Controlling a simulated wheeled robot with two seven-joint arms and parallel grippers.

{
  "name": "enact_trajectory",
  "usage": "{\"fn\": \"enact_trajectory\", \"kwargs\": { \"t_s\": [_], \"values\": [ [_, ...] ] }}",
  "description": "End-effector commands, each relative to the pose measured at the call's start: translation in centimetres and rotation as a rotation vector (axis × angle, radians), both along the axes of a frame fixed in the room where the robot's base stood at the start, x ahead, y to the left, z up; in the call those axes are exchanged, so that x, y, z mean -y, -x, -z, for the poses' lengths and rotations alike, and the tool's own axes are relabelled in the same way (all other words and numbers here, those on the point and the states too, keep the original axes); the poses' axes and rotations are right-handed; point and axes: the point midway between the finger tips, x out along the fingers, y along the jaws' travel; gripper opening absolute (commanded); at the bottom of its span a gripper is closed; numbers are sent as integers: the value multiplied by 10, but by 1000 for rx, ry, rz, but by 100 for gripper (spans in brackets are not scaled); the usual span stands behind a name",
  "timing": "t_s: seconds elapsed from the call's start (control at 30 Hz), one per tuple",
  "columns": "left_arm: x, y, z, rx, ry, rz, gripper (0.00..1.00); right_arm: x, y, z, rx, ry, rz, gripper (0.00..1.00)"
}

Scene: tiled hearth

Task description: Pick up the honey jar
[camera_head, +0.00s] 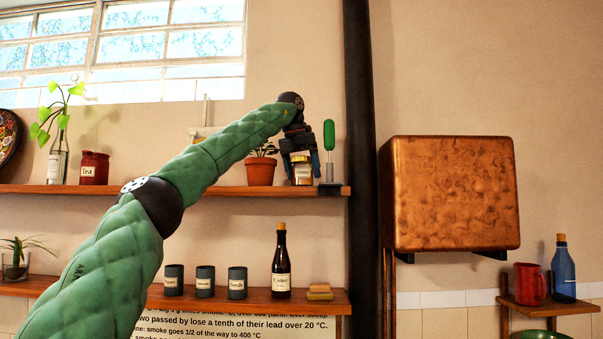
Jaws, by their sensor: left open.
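The honey jar (302,176) is a small jar with amber contents and a pale label. It stands near the right end of the upper wooden shelf (215,190). My left arm reaches up from the lower left. My left gripper (301,164) points down at the jar, with one finger to each side of it. The fingers are open; I cannot tell whether either touches the glass. The gripper hides the jar's top. My right gripper is not in view.
A potted plant (260,172) stands close left of the jar. A green-handled tool on a stand (329,150) is close right. A dark vertical pipe (359,170) and a copper box (450,192) lie further right. The lower shelf holds canisters (205,282) and a dark bottle (281,265).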

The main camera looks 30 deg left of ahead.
Motion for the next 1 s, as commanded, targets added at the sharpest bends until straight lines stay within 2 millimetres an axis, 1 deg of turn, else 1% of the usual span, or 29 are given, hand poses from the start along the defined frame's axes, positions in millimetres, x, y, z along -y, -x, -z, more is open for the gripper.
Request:
{"fn": "enact_trajectory", "kwargs": {
  "t_s": [0.1,0.27,0.3,0.37,0.4,0.57,0.6,0.87,1.0],
  "values": [
    [0,-1,3,-1,0,0,87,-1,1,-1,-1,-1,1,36],
    [0,-1,3,0,0,0,87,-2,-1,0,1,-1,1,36],
    [0,-1,3,0,0,0,83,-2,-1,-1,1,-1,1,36],
    [0,-1,3,0,0,0,71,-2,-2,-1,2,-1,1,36],
    [0,-1,3,0,0,0,64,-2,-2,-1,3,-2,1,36],
    [0,-1,3,0,0,0,32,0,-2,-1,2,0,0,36],
    [0,-1,3,0,0,0,24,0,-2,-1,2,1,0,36],
    [1,0,2,1,0,0,24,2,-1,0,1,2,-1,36],
    [2,1,1,3,0,1,24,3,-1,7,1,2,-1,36]
  ]
}}
